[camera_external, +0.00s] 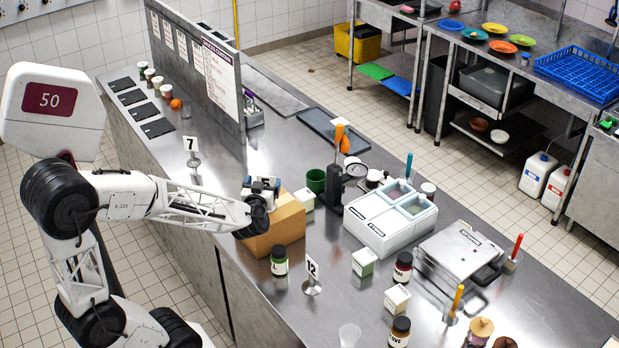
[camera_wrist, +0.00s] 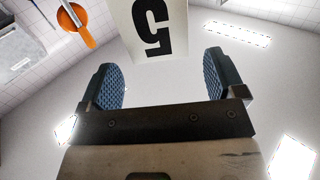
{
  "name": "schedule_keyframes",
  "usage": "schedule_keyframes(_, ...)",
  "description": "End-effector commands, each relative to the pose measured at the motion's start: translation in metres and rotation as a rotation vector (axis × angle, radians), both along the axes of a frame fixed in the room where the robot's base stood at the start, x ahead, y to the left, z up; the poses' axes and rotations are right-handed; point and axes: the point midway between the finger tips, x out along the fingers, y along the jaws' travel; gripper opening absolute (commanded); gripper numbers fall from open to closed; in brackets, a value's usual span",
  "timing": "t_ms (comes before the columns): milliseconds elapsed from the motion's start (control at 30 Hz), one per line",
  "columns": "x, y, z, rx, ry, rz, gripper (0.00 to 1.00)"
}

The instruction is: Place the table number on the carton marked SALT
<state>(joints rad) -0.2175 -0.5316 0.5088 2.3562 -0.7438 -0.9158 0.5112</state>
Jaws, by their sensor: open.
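My gripper (camera_external: 262,184) is low over the counter, above the brown box (camera_external: 284,224). In the wrist view its two blue fingers (camera_wrist: 161,78) are apart. Table number 7 (camera_external: 190,144) and table number 12 (camera_external: 312,270) stand on the counter. Small cartons stand behind the brown box (camera_external: 306,199), right of number 12 (camera_external: 364,263) and nearer the front (camera_external: 397,298). I cannot read SALT on any.
A dark-green-labelled jar (camera_external: 279,262) stands before the brown box. A green cup (camera_external: 316,181), a black stand (camera_external: 334,188), a white two-bin container (camera_external: 390,219) and further jars (camera_external: 402,268) crowd the right. A menu board (camera_external: 205,65) rises at the back left.

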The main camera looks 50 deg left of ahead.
Motion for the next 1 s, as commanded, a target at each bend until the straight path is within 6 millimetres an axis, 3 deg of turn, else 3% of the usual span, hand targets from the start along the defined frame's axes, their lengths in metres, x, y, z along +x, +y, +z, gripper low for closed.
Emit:
schedule_keyframes(500, -0.04, -0.041, 0.0, -0.001, -0.001, -0.002, 0.89)
schedule_keyframes(1000, -0.049, -0.049, 0.0, -0.001, 0.0, 0.0, 0.89)
